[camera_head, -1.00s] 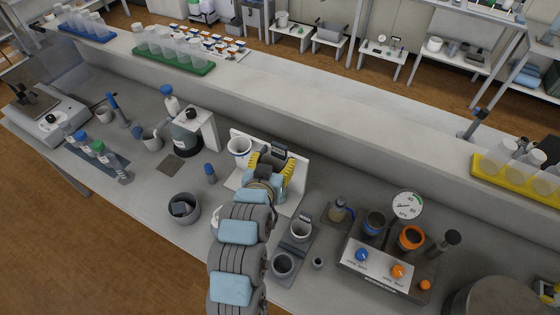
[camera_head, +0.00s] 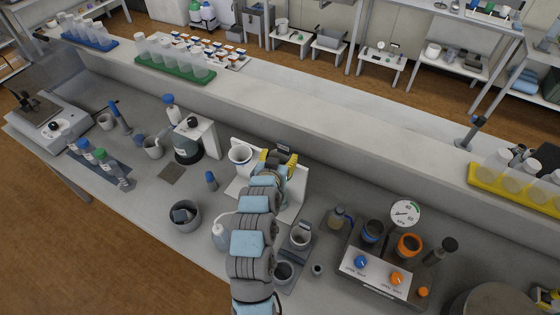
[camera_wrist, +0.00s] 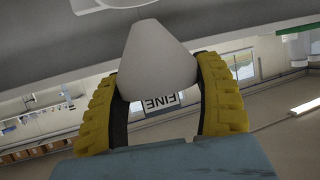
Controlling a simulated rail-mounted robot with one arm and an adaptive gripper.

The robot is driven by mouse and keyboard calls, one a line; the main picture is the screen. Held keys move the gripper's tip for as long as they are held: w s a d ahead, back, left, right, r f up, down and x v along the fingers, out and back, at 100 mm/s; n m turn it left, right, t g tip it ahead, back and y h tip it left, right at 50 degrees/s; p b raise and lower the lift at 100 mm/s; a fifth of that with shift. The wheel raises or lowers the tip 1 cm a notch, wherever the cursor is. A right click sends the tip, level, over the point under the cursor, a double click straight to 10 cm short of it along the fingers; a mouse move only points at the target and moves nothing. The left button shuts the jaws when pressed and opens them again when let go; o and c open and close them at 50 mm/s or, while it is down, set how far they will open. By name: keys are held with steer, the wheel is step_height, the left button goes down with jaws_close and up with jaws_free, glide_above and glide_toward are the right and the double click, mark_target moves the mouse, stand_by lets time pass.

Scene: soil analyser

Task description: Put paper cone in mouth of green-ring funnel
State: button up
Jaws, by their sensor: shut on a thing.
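My gripper (camera_head: 278,160) is at the white stand (camera_head: 296,202) in the head view, its yellow fingers reaching toward the back. In the wrist view, its fingers (camera_wrist: 158,100) are closed on a plain pale paper cone (camera_wrist: 158,55), with the narrower end toward the top of the picture. The cone is hidden in the head view. A white funnel (camera_head: 240,153) sits at the stand's left side, just left of my gripper; I cannot make out a green ring on it. A label reading "FINE" (camera_wrist: 160,102) shows behind the cone in the wrist view.
A raised shelf (camera_head: 330,125) runs behind the stand. A wash bottle (camera_head: 220,236) stands left of my arm, near a grey pot (camera_head: 185,215).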

steer(key=shift+w+d+f, duration=0.15)
steer(key=shift+w+f, duration=0.5)
steer(key=shift+f, duration=0.2)
step_height(320, 180, down, 3)
steer(key=shift+w+f+p, duration=0.1)
steer(key=shift+f+p, duration=0.05)
steer(key=shift+p, duration=0.25)
steer(key=shift+f+b, duration=0.6)
steer(key=shift+b, duration=0.1)
steer(key=o, duration=1)
steer(key=shift+r, duration=0.2)
